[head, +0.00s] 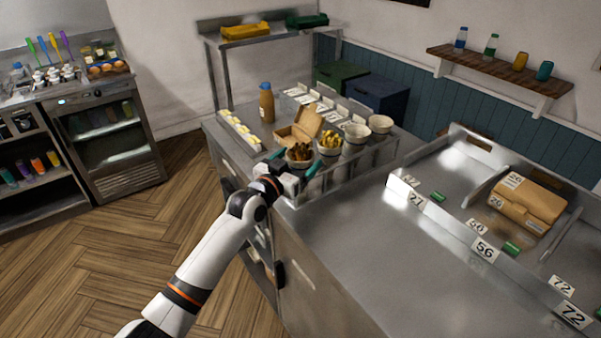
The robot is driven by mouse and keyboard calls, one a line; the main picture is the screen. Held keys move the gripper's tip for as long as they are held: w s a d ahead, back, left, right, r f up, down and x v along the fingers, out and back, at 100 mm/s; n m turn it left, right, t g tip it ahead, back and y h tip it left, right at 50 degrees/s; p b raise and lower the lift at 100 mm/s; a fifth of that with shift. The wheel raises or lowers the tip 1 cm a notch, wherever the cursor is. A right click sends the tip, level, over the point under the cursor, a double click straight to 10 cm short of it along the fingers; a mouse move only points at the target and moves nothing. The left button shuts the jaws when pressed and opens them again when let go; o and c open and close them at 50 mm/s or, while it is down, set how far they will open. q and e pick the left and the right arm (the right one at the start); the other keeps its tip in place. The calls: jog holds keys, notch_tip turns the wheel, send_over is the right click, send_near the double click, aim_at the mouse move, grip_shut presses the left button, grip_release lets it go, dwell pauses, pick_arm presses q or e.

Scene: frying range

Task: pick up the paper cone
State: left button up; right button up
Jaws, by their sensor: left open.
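Paper cones stand in a row on the steel counter. The nearest paper cone (299,161) holds dark brown fries, and a second paper cone (329,151) beside it holds yellow fries. Two more pale containers, one (355,141) and another (380,125), stand behind to the right and look empty. My left gripper (295,164) is open, with its green fingertips spread on either side of the nearest cone. I cannot tell whether the fingers touch it. The cone's lower part is partly hidden by the gripper. My right gripper is not in view.
An open cardboard box (301,127) lies just behind the cones, and a brown bottle (266,103) stands to its left. The steel counter (365,245) in front is clear.

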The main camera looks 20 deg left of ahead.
pick_arm(q)
jog(key=c, duration=1.7)
jog(key=shift+r, duration=0.1)
